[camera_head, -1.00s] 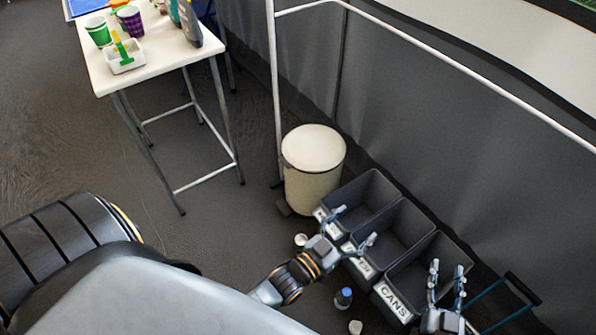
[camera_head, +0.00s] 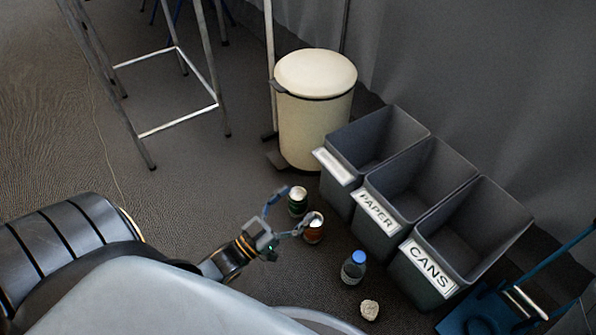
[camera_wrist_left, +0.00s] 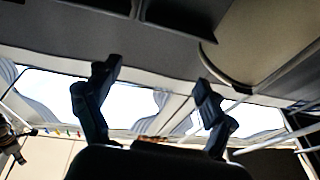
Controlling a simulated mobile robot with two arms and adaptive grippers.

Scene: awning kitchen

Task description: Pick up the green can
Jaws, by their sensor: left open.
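The green can (camera_head: 297,207) stands on the dark floor in the head view, left of the grey bins, with its pale top showing. My left gripper (camera_head: 296,207) is open and its fingers spread by the cans. One fingertip is beside the green can and the other overlaps a reddish-brown can (camera_head: 314,234) just right of and below it. I cannot tell whether they touch. In the left wrist view the two fingers (camera_wrist_left: 155,85) are spread apart with nothing clearly held, and the green can cannot be made out. My right gripper is not in view.
Three grey bins, one labelled CANS (camera_head: 428,272), stand at the right. A cream pedal bin (camera_head: 315,125) is behind. The floor at left is clear around the table legs (camera_head: 216,75).

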